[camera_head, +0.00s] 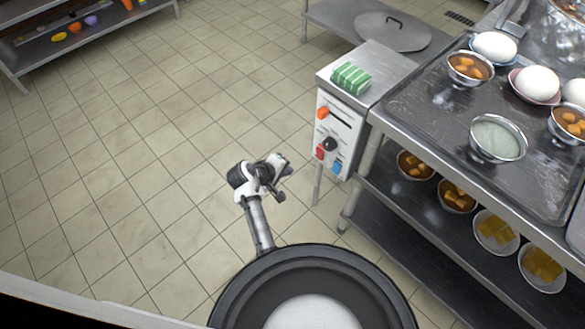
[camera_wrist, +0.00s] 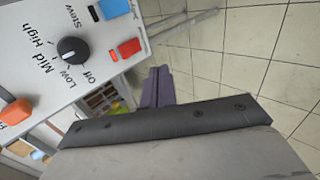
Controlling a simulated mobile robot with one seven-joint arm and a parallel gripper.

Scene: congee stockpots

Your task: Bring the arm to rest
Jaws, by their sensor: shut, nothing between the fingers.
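My gripper (camera_head: 284,168) hangs over the tiled floor, left of the white control panel (camera_head: 338,137), with a gap between them. Its fingers (camera_wrist: 158,86) are together and empty in the wrist view. The panel carries a black knob (camera_head: 330,144), an orange switch (camera_head: 323,112), a red switch (camera_head: 320,151) and a blue switch (camera_head: 337,167). In the wrist view the black knob (camera_wrist: 72,50) sits among the labels Stew, High, Mid, Low and Off, with the red switch (camera_wrist: 126,48) beside it.
A metal table (camera_head: 420,112) at right holds bowls and white eggs, with more bowls on its lower shelf (camera_head: 400,215). A green striped bundle (camera_head: 351,78) lies on the panel's cabinet. A large round lid (camera_head: 393,32) lies behind. Open floor (camera_head: 130,130) lies to the left.

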